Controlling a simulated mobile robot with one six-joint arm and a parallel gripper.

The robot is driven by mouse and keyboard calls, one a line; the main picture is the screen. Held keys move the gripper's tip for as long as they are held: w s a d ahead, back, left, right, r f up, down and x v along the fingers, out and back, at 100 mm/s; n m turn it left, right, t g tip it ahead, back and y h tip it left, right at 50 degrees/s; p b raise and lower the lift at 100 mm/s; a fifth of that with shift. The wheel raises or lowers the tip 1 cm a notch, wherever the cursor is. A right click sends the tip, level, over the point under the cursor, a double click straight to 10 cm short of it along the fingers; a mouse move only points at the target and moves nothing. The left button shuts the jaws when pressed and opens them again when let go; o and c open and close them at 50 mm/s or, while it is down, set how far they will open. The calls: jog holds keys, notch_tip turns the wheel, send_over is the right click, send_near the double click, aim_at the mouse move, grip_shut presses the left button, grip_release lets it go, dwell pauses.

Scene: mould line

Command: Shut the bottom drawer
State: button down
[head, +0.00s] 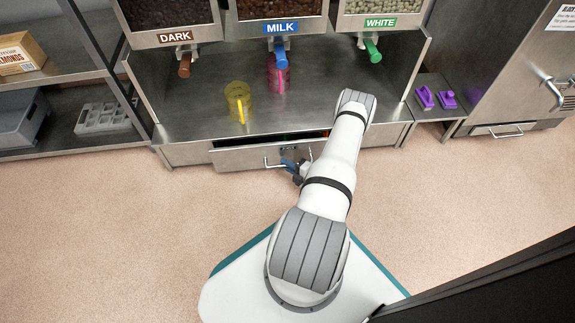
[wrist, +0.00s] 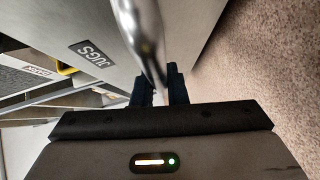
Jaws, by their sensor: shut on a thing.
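The steel drawer (head: 236,158) under the dispenser counter stands a little open in the head view. A dark gap shows along its top, with small coloured things partly visible inside. Its front fills much of the wrist view (wrist: 75,25), with a JUGS label (wrist: 92,53). A metal bar handle (head: 272,166) is on the front; it looms close in the wrist view (wrist: 138,30). My gripper (head: 298,170) is at the handle, and its dark fingers (wrist: 160,88) are shut on the bar. My forearm hides the drawer's right part in the head view.
A yellow jug (head: 237,97) and a pink jug (head: 278,75) stand on the counter (head: 200,120) above the drawer. Shelving (head: 75,75) is at the left and a steel cabinet (head: 505,70) at the right. The floor (head: 110,225) before the drawer is clear around my base.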

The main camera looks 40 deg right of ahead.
aim_at(286, 157)
jog(key=shift+w+d, duration=0.65)
jog(key=shift+w, duration=0.3)
jog(key=shift+w+d, duration=0.6)
jog(key=shift+w, duration=0.3)
jog(key=c, duration=1.5)
grip_release()
jog(key=shift+o, duration=0.2)
jog(key=shift+a, duration=0.1)
jog(key=p+v, duration=0.3)
jog(key=v, duration=0.4)
jog(key=shift+s, duration=0.4)
